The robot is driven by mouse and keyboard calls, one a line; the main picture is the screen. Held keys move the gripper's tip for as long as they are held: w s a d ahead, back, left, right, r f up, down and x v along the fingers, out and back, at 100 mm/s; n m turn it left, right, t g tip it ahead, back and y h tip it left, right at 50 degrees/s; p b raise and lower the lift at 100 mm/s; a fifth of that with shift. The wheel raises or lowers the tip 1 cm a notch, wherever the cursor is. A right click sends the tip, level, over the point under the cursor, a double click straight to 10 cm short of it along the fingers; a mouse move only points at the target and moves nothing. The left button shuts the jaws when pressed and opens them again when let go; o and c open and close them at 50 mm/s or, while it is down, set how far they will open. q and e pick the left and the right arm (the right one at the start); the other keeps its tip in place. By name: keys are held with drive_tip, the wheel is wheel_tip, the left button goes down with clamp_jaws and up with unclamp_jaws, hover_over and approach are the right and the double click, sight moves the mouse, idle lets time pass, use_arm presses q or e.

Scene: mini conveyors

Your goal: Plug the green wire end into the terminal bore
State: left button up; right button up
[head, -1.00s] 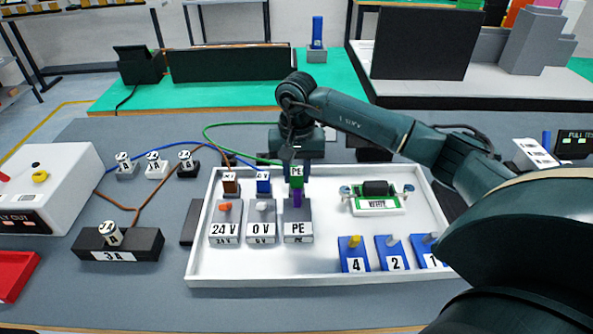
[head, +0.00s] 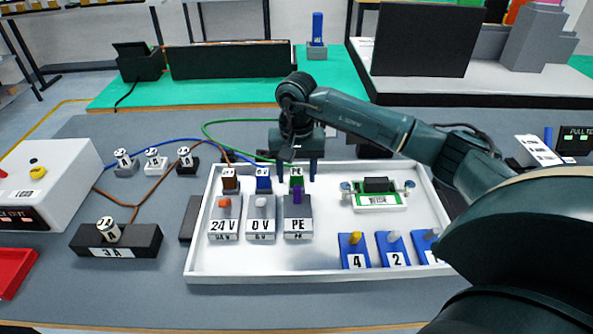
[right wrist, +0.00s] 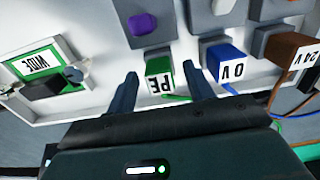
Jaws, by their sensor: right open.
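The green wire end (head: 297,181), marked PE, stands against the back of the grey PE terminal block (head: 298,212), which has a purple button (head: 298,194). In the right wrist view the green end (right wrist: 160,82) meets the grey block; the bore itself is hidden. My right gripper (head: 296,177) is open, with one finger on each side of the green end. The wrist view shows gaps between the fingers (right wrist: 162,90) and the end. A green wire (head: 222,123) loops behind to the left. My left gripper is not in view.
The blue 0 V end (head: 263,181) and brown 24 V end (head: 230,180) stand at neighbouring terminals, the blue one close to a finger. A white tray (head: 325,270) holds these, a green WIDE board (head: 378,201) and several blue numbered blocks.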

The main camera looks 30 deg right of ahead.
sight(296, 172)
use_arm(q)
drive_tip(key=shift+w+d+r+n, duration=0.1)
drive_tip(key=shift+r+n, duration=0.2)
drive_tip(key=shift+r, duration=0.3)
use_arm(e)
wheel_tip(296, 172, up, 13)
drive_tip(key=shift+s, duration=0.1)
idle(0.3)
